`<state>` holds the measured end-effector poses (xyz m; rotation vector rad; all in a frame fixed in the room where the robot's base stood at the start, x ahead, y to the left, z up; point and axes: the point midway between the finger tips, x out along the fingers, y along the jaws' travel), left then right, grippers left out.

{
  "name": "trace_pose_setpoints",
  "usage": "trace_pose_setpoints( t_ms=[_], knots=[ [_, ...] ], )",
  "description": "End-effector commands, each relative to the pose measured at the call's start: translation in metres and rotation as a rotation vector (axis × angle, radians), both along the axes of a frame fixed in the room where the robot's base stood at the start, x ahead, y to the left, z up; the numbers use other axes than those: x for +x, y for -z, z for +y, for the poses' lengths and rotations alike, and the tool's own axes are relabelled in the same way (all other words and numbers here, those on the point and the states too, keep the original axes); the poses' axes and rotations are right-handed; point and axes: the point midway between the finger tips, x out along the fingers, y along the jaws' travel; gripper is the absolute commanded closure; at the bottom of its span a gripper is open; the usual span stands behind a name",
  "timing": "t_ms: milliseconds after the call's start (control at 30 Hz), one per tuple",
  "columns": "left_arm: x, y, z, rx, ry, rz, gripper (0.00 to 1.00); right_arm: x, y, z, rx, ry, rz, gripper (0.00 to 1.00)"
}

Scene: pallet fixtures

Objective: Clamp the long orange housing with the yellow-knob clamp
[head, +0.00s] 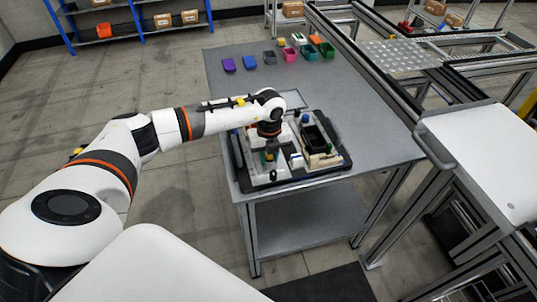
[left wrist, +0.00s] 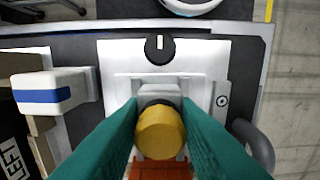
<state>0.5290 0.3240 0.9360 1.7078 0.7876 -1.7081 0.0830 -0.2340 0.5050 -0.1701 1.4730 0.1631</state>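In the left wrist view the yellow knob (left wrist: 160,131) of the clamp sits between the two teal fingers of my left gripper (left wrist: 160,105). Both fingers meet its sides, with no clear gap. The clamp's grey body (left wrist: 158,88) shows just beyond the knob. Part of an orange housing (left wrist: 160,170) shows at the bottom edge; the rest is hidden by the fingers and knob. In the head view my left gripper (head: 270,152) points down over the left half of the dark pallet (head: 325,171), and the arm hides part of it. My right gripper is not in view.
A white clamp part with a blue band (left wrist: 50,95) stands left of my fingers, and a black dial (left wrist: 159,48) lies beyond. A black bin (head: 314,138) is on the pallet's right side. Several coloured bins, such as the purple one (head: 229,65), stand at the back of the grey table (head: 370,140).

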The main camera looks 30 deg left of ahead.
Motion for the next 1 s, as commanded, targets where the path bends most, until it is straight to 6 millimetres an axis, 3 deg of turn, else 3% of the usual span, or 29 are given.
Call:
trace_pose_setpoints(
  t_ms=[467,1000],
  knots=[
    [0.002,0.0,0.002,-0.001,-0.001,-0.001,0.93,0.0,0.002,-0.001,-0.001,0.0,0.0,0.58],
    [0.014,0.001,0.016,0.002,-0.002,-0.002,0.93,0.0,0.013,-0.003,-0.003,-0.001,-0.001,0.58]
  ],
)
